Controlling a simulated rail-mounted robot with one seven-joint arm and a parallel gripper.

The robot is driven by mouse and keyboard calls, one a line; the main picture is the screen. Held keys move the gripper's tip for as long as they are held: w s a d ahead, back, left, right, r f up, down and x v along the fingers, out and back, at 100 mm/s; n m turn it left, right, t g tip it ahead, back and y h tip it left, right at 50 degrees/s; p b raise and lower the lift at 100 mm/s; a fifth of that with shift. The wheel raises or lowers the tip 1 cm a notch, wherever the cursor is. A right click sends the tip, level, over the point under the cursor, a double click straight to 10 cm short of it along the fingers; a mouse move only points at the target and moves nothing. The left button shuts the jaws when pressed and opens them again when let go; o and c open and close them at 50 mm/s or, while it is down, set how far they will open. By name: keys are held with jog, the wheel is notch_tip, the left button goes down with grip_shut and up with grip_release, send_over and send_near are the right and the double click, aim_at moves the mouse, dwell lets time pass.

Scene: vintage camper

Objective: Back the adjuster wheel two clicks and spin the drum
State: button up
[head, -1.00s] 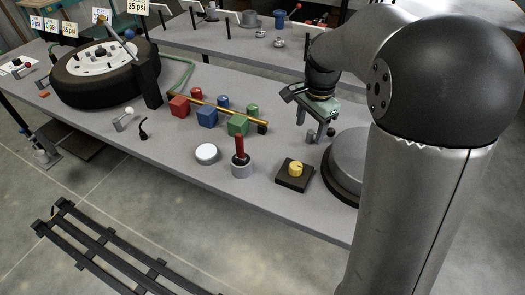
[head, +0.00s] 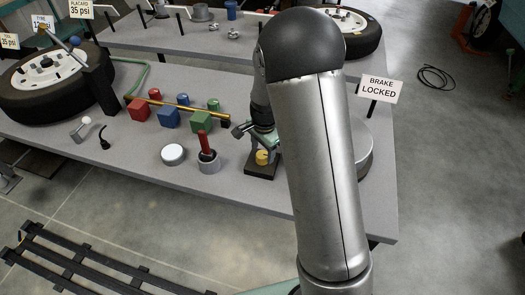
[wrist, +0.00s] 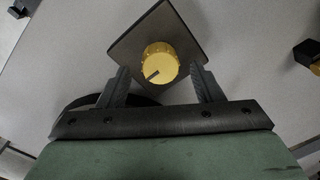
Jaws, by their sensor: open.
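The yellow adjuster wheel (head: 262,157) sits on a dark square base (head: 260,168) near the front edge of the bench. In the wrist view the wheel (wrist: 160,62) shows a dark pointer line toward its lower left. My gripper (wrist: 160,80) is open, with one finger on each side of the wheel. I cannot tell whether the fingers touch it. In the head view my gripper (head: 250,138) is beside the wheel, partly hidden by my arm. The grey round drum (head: 365,155) is at the right end of the bench, mostly hidden behind my arm.
A red-handled tool in a grey cup (head: 208,160) and a white round cap (head: 173,155) stand left of the wheel. Red, blue and green blocks (head: 169,117) sit along a brass rod behind them. A "BRAKE LOCKED" sign (head: 381,88) stands behind the drum.

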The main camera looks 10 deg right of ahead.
jog(key=shift+f, duration=0.85)
jog(key=c, duration=1)
jog(key=shift+n+b, duration=0.35)
jog(key=shift+n, duration=0.05)
jog(key=shift+n+b, duration=0.45)
jog(key=shift+n, duration=0.25)
jog(key=n+b, duration=0.2)
jog(key=n, duration=0.1)
jog(key=n+b, duration=0.2)
jog(key=n, duration=0.4)
jog(key=shift+w+n+g, duration=0.1)
jog(key=shift+n+g, duration=0.2)
jog(key=shift+r, duration=0.1)
